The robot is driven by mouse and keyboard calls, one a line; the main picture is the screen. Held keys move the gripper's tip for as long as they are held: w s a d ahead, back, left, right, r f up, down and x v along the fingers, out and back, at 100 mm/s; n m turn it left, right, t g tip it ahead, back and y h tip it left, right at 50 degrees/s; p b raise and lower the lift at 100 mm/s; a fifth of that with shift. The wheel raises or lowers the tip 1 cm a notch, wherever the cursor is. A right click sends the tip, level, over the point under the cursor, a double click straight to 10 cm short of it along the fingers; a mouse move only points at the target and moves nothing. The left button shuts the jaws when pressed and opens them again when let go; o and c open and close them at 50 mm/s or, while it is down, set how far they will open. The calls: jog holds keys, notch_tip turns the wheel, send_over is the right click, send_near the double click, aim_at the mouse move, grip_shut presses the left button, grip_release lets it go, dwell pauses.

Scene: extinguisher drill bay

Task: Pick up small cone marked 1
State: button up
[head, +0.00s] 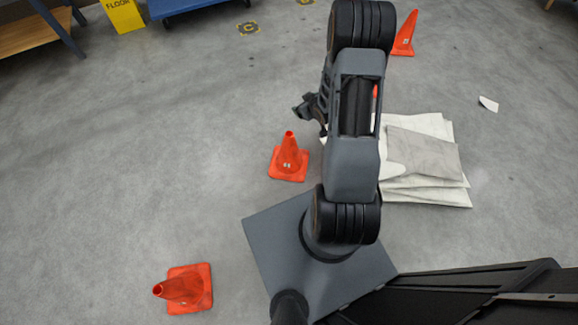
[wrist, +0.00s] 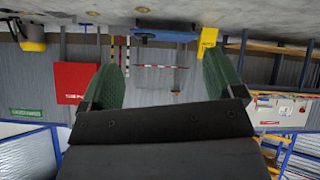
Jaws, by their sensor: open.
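Several orange cones stand on the grey floor. One cone (head: 289,160) with a small pale mark is left of my arm, one cone (head: 185,289) is at the lower left, and one cone (head: 404,36) with a pale mark is at the top right. A bit of orange (head: 375,92) shows behind my arm, mostly hidden. The marks are too small to read. My gripper (head: 308,108) is above and slightly right of the middle cone, apart from it. In the wrist view my gripper (wrist: 160,75) is open and empty, with two green-padded fingers; no cone shows between them.
Stacked pale sheets (head: 425,160) lie right of my arm, with a scrap (head: 488,103) beyond. A yellow floor sign (head: 123,14), a blue platform (head: 185,6) and a wooden shelf (head: 35,33) are at the back left. The left floor is mostly clear.

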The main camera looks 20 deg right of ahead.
notch_tip(320, 180, down, 13)
jog(key=s+t+y+b, duration=0.1)
jog(key=s+b, duration=0.1)
jog(key=b, duration=0.1)
jog(key=t+y+b, duration=0.2)
jog(key=b, duration=0.2)
send_near(292, 138)
jog(key=shift+m+t, duration=0.3)
jog(key=shift+m, duration=0.1)
jog(key=x, duration=0.2)
jog(key=b+x, duration=0.1)
jog(key=f+b+x, duration=0.1)
jog(key=x, duration=0.1)
jog(key=shift+a+f, duration=0.2)
jog(key=shift+f, duration=0.05)
jog(key=shift+r+b+x, duration=0.15)
jog(key=shift+b+x, duration=0.65)
jog(key=shift+x, duration=0.9)
jog(key=shift+r+b+x, duration=0.15)
jog(key=shift+b+x, duration=0.65)
jog(key=shift+x, duration=0.9)
jog(key=shift+w+d, duration=0.1)
jog(key=c, duration=1.6)
